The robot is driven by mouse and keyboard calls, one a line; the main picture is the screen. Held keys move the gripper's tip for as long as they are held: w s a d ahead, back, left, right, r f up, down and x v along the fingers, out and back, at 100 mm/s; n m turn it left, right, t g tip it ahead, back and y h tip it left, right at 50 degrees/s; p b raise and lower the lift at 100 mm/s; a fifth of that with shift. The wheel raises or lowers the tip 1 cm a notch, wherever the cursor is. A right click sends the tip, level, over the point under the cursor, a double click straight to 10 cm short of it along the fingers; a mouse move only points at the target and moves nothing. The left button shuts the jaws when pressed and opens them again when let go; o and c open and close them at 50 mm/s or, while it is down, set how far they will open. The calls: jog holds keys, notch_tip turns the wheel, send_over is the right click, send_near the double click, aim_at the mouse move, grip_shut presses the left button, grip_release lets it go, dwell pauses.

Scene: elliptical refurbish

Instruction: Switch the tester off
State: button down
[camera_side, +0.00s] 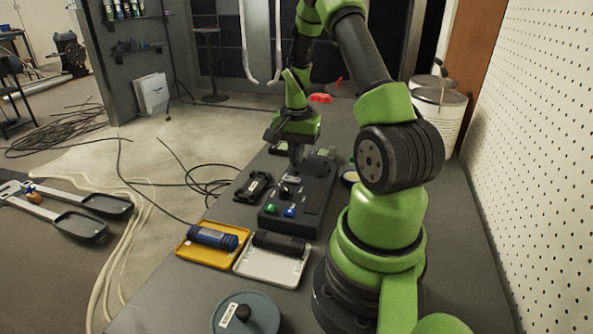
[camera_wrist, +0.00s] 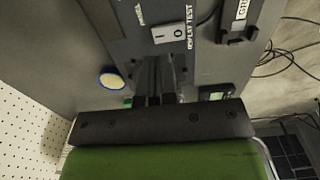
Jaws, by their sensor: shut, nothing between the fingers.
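The tester is a dark box (camera_side: 311,197) on the bench in the side view, with a green button (camera_side: 271,208), a blue button (camera_side: 290,212) and a dark knob near its front. In the wrist view, a light rocker switch (camera_wrist: 168,34) marked I and O sits on the tester's panel, beside a label reading "DISPLAY TEST". Which side of the rocker is pressed cannot be told. My gripper (camera_side: 296,165) points down over the tester. In the wrist view its fingers (camera_wrist: 160,62) are shut and empty, with their tips close to the switch; contact cannot be told.
A yellow tray (camera_side: 186,252) holds a blue cylinder (camera_side: 213,237). A white tray (camera_side: 270,271) holds a black cylinder (camera_side: 280,243). A black holder (camera_side: 253,187) lies left of the tester. A round grey object (camera_side: 262,316) stands in front. A pegboard wall (camera_side: 530,150) bounds the right.

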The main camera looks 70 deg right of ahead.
aim_at(291, 178)
jog(key=shift+f, duration=2.35)
jog(key=shift+f, duration=0.2)
jog(key=shift+w, duration=0.1)
jog(key=shift+w+r, duration=0.3)
jog(key=shift+w, duration=0.35)
jog(key=shift+r, duration=0.15)
notch_tip(291, 178, up, 14)
jog(key=shift+w, duration=0.2)
